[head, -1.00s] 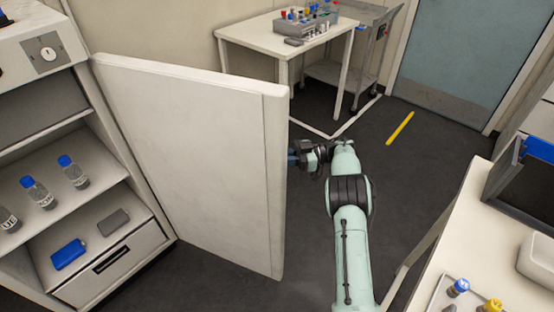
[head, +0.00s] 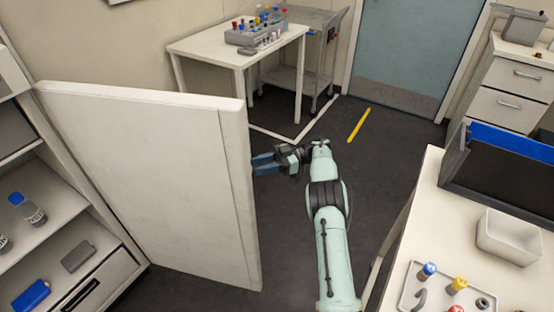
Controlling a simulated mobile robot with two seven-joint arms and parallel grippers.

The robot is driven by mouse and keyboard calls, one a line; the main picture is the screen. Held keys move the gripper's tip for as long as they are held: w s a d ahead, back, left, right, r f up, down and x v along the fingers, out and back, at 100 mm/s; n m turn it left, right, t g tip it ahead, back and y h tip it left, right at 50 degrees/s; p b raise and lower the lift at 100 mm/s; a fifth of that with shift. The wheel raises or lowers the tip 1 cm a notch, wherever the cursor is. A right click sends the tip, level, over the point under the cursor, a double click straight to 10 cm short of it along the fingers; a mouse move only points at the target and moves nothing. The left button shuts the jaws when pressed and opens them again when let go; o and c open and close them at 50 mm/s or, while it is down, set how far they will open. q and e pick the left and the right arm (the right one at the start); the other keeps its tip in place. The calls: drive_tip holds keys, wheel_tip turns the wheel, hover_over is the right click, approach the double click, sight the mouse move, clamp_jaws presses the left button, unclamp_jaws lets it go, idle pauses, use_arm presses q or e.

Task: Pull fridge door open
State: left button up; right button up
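The white fridge door (head: 150,180) stands swung wide open, away from the fridge (head: 75,210) at the left, whose shelves show. My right gripper (head: 258,164) is just right of the door's free edge, around mid-height. Its two blue fingers point left toward the door and look spread, with nothing seen between them. I cannot tell whether the fingertips touch the door edge. The door's handle is not visible; its far face is hidden. My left gripper is not in view.
Bottles (head: 28,209) and a blue box (head: 31,294) sit in the fridge. A white table (head: 205,45) with a rack (head: 255,36) and a cart stand behind. A counter (head: 440,215) with a tray of capped tubes is at right. Dark floor between is clear.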

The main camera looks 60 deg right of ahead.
drive_tip(key=p+v, duration=0.1)
drive_tip(key=v, duration=0.5)
drive_tip(key=shift+s+d, duration=0.15)
drive_tip(key=shift+d, duration=0.05)
drive_tip(key=shift+r, duration=0.15)
idle(0.4)
